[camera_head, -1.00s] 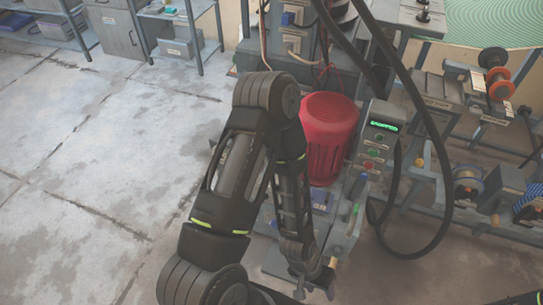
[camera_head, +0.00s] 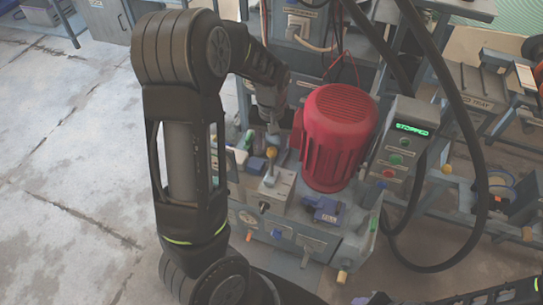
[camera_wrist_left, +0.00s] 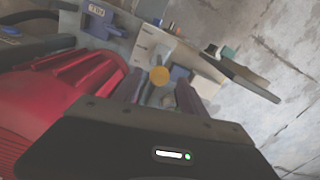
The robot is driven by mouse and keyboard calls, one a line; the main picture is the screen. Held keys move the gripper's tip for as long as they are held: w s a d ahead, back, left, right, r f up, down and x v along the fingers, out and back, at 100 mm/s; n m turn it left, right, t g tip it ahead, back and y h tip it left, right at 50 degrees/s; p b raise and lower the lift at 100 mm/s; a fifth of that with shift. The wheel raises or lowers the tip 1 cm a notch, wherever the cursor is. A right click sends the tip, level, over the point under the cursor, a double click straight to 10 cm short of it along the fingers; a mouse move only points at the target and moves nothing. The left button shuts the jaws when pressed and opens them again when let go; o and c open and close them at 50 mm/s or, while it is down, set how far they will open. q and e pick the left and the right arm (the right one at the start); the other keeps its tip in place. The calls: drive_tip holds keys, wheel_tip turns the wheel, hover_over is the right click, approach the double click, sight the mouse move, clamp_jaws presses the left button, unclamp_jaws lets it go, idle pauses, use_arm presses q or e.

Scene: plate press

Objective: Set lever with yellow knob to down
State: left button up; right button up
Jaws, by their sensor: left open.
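The lever's yellow knob (camera_head: 271,152) tops a short stem on a light grey box (camera_head: 284,190), left of the red motor. The knob stands up above the box. My left gripper (camera_head: 272,130) is just behind and above the knob, its fingers partly hidden. In the left wrist view the yellow knob (camera_wrist_left: 159,76) appears between and just beyond the two spread fingers of my left gripper (camera_wrist_left: 160,90). The fingers are open and empty. I cannot tell whether they touch the knob. My right gripper does not show.
The red motor (camera_head: 338,135) stands close to the right of my left gripper. A control box (camera_head: 402,150) with a green display and a thick black hose (camera_head: 478,150) are farther right. Blue blocks and other small knobs crowd the machine. The floor at left is clear.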

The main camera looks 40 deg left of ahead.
sight(272, 162)
use_arm(q)
drive_tip(key=shift+d+f, duration=0.1)
drive_tip(key=shift+f, duration=0.05)
wheel_tip(272, 162, down, 8)
drive_tip(key=shift+r+b, duration=0.2)
drive_tip(key=shift+b, duration=0.45)
drive_tip(key=shift+c, duration=0.4)
clamp_jaws()
idle(0.9)
